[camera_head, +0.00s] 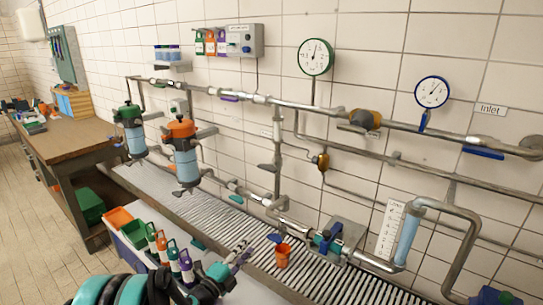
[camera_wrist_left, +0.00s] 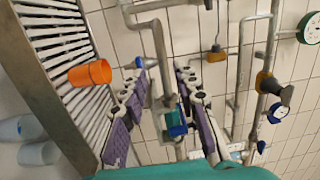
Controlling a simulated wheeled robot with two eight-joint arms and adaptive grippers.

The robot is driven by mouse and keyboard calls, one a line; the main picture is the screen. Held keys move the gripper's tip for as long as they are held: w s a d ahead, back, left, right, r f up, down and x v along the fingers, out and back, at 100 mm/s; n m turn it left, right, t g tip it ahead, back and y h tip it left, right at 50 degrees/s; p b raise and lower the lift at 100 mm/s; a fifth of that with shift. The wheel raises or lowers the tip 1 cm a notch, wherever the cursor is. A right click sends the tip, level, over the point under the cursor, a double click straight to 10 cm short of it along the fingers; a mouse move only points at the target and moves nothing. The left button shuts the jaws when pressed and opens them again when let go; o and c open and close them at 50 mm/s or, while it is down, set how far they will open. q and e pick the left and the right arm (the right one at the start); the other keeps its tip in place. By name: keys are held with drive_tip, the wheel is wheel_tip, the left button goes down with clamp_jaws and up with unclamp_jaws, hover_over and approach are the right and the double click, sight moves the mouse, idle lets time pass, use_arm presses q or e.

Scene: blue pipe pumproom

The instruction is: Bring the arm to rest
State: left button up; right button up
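My left arm (camera_head: 130,288) comes in from the bottom left in the head view. Its gripper (camera_head: 243,252) is above the slatted drain, just left of a small orange cup (camera_head: 282,258). In the left wrist view the gripper (camera_wrist_left: 158,72) has its two purple-padded fingers spread apart with nothing held between them. The orange cup (camera_wrist_left: 90,73) is left of the fingers there. Pipework with a blue-handled valve (camera_wrist_left: 176,125) shows beyond and between the fingers.
The blue-handled valve (camera_head: 330,236) and pipes stand along the tiled wall, right of the cup. Several coloured bottles (camera_head: 172,255) stand in front, close to my left arm. Two filter housings (camera_head: 183,150) hang at the left. The slatted drain (camera_head: 230,215) is mostly clear.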

use_arm(q)
drive_tip(key=s+a+r+n+t+y, duration=0.1)
drive_tip(key=a+r+n+t+y, duration=0.2)
drive_tip(key=a+r+n+y, duration=0.65)
drive_tip(key=s+a+r+n+g+y, duration=0.2)
drive_tip(key=s+a+n+g+y, duration=0.15)
drive_tip(key=s+n, duration=0.4)
drive_tip(key=s+d+f+n+g+h, duration=0.1)
drive_tip(key=s+d+f+n+g, duration=0.1)
drive_tip(key=s+f, duration=0.4)
drive_tip(key=s+d+f+n+g+h, duration=0.2)
drive_tip(key=s+f+n+g, duration=0.2)
drive_tip(key=s, duration=1.2)
drive_tip(key=shift+s+d+f+n+g, duration=0.2)
drive_tip(key=shift+d+f+n+g, duration=0.1)
drive_tip(key=shift+f+g, duration=0.8)
drive_tip(key=shift+w+r, duration=0.1)
drive_tip(key=shift+r, duration=0.15)
